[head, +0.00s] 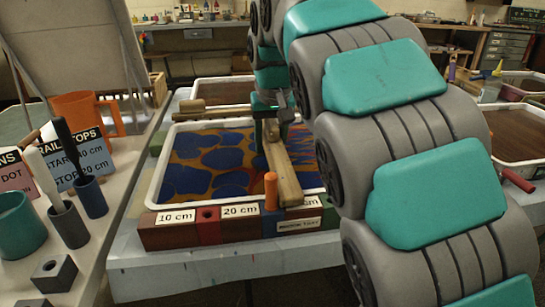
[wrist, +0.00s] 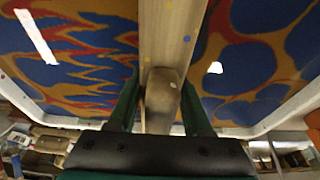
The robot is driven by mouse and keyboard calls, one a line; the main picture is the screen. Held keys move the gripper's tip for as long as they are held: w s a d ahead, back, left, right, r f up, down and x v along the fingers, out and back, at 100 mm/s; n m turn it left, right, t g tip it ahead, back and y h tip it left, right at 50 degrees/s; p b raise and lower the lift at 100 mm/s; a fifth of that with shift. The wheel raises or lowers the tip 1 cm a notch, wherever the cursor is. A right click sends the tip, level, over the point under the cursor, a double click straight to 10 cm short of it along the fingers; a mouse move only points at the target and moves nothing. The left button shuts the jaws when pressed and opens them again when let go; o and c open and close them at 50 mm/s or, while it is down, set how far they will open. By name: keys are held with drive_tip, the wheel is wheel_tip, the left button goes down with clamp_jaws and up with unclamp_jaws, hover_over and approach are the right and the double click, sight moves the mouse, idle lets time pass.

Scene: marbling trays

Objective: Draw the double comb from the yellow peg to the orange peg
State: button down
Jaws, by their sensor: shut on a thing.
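The double comb (head: 285,175) is a pale wooden bar lying lengthwise over a tray (head: 157,190) of blue and orange marbling. Its near end is just right of the upright orange peg (head: 270,190); I cannot tell whether they touch. My gripper (head: 268,112) is shut on the comb's handle, above the tray. In the wrist view, the green fingers of my gripper (wrist: 160,110) stand either side of the rounded wooden handle (wrist: 162,92), with the bar (wrist: 168,35) beyond. The comb's teeth are hidden. I cannot make out the yellow peg.
A front rail (head: 172,236) carries labels of 10 cm and 20 cm. In the wrist view, flame-like streaks lie left of the comb and round blobs right. Cups, tools and cards stand on the left bench.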

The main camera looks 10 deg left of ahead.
wheel_tip(320, 180, up, 7)
drive_tip(key=p, duration=0.3)
drive_tip(key=shift+w+p, duration=0.1)
drive_tip(key=shift+p, duration=0.2)
drive_tip(key=shift+w+v, duration=0.25)
drive_tip(key=shift+v, duration=0.85)
